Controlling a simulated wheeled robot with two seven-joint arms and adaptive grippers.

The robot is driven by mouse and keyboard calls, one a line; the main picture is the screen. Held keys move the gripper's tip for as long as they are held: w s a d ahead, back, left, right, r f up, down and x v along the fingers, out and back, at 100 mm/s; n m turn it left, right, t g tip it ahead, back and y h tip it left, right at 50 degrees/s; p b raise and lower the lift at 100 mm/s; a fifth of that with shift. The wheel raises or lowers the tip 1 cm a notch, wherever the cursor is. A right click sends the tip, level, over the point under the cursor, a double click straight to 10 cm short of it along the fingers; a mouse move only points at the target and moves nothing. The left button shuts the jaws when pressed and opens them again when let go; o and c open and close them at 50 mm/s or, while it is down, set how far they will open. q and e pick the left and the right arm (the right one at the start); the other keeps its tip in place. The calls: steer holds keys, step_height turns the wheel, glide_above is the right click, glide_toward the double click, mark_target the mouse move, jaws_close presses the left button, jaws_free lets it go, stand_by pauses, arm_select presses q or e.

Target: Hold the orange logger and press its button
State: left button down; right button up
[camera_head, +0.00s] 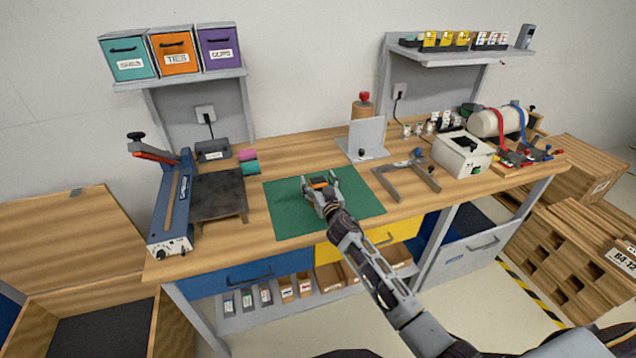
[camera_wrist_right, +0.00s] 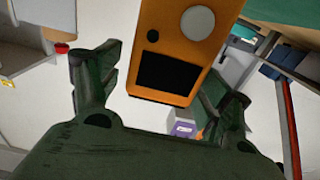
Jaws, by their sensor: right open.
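The orange logger (camera_head: 319,183) shows as a small orange and dark patch between the fingers of my right gripper (camera_head: 319,179), over the green mat (camera_head: 285,218). In the right wrist view the logger (camera_wrist_right: 170,22) is large, with a black screen, a small dark dot and a pale round button (camera_wrist_right: 197,22). Its top is cut off by the frame. My right gripper also shows there (camera_wrist_right: 168,85), its dark fingers open on either side of the logger, with a gap visible on the left. I cannot tell whether the logger touches the mat. My left gripper is not in view.
A blue and grey machine (camera_head: 172,210) stands left of the mat. A grey stand (camera_head: 367,137), a grey U-shaped frame (camera_head: 405,180) and a white box (camera_head: 461,155) stand behind and right. Teal, orange and purple bins sit on the left shelf (camera_head: 180,78). The mat's front is mostly bare.

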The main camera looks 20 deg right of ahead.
steer(key=c, duration=1.2)
stand_by(3.0)
